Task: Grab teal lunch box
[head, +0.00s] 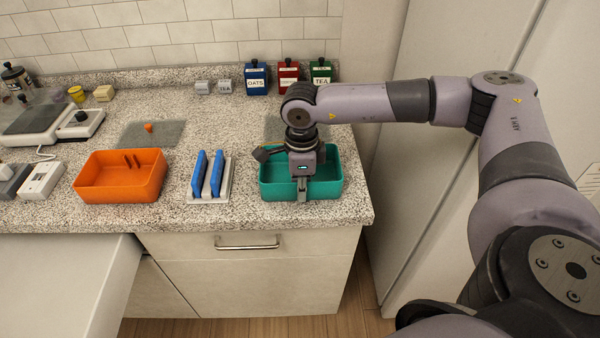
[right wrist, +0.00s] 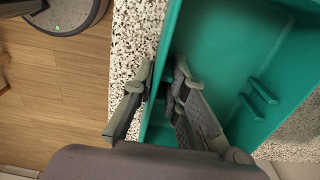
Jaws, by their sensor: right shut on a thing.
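The teal lunch box (head: 330,178) is an open, empty-looking tray on the right end of the speckled counter, near its front edge. Two small ribs show on its inner floor in the right wrist view, where the box (right wrist: 225,60) fills the upper right. My right gripper (head: 302,194) points down at the box's front wall. In the right wrist view my right gripper (right wrist: 158,95) has one finger outside the wall and one inside, shut on it. The gripper hides part of the box in the head view. My left gripper is in neither view.
Left of the box stand blue panels (head: 208,174) in a white rack, then an orange box (head: 120,178). Blue, red and green canisters (head: 288,76) stand at the back wall. A scale (head: 32,122) is at far left. A tall pale cabinet (head: 400,190) borders the counter's right.

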